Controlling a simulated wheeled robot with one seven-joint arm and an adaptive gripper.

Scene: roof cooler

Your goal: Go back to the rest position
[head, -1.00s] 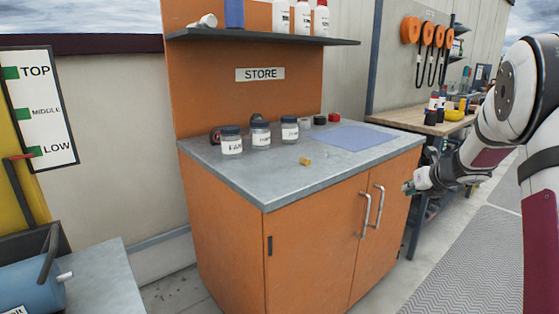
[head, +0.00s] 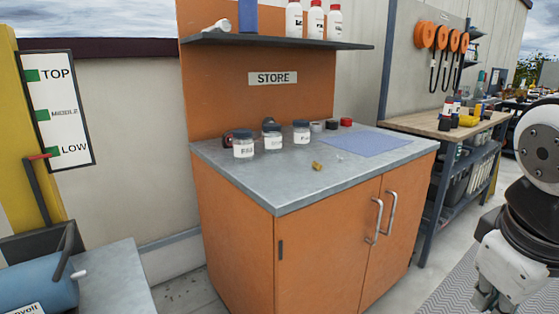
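My gripper (head: 487,300) is at the lower right edge of the head view, pointing down, beside the orange store cabinet (head: 330,245) and apart from it. Its fingertips are small and partly cut off by the bottom edge, so I cannot tell whether it is open or shut. My arm hangs along the right edge of the picture.
Labelled jars (head: 272,138), a small brass-coloured piece (head: 317,166) and a blue mat (head: 367,143) are on the grey cabinet top (head: 285,187). A wooden workbench (head: 430,124) stands behind at right. Grey floor (head: 395,292) is clear between cabinet and arm.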

